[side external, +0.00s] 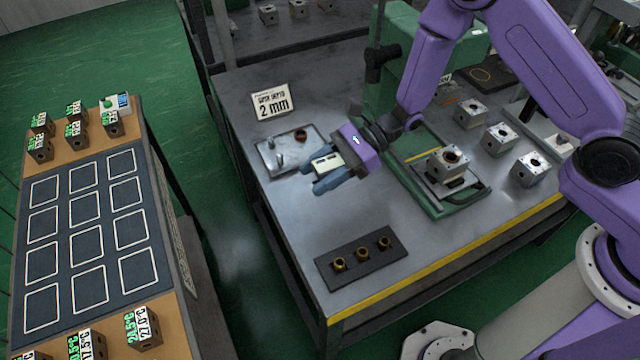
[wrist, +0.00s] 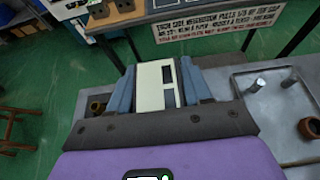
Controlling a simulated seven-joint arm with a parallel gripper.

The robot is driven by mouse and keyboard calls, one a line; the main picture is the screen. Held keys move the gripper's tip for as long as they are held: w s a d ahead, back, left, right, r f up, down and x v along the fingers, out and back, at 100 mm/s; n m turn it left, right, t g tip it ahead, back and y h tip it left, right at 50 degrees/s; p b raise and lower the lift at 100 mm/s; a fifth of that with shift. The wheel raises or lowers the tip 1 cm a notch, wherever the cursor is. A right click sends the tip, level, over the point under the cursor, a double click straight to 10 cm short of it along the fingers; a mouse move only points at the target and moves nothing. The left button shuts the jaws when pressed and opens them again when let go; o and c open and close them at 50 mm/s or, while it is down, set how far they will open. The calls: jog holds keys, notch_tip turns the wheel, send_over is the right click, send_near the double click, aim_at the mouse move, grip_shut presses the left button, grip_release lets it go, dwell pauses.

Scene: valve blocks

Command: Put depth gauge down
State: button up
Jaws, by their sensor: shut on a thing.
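The depth gauge (side external: 326,163) is a small cream-white body with dark windows. My gripper (side external: 317,177) has blue fingers shut on it, one on each side. In the wrist view the gauge (wrist: 152,86) sits upright between the fingers. The gripper is above the bench (side external: 300,215), just right of and nearer than a grey metal plate (side external: 262,157) with pegs and a brass bushing (side external: 300,135). In the wrist view this plate (wrist: 283,112) lies to the right of the gauge. The gauge's lower end and its height above the bench are hard to tell.
A sign reading 2 mm (side external: 271,101) stands behind the plate. A dark holder (side external: 335,276) with three brass bushings lies at the bench front. A green fixture (side external: 435,205) carries a valve block (side external: 447,163); several more blocks stand right. A side table (side external: 160,180) stands left across a gap.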

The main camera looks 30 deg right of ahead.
aim_at(320, 166)
notch_tip(320, 166, up, 20)
jog(key=s+d, duration=0.3)
jog(key=d, duration=1)
jog(key=s+d, duration=0.2)
jog(key=d, duration=1.2)
jog(key=shift+s+f, duration=0.15)
jog(key=shift+f, duration=4.7)
jog(key=shift+s+f, duration=0.15)
jog(key=shift+f, duration=4.65)
jog(key=shift+f, duration=0.1)
jog(key=o, duration=1.2)
jog(key=shift+o, duration=0.2)
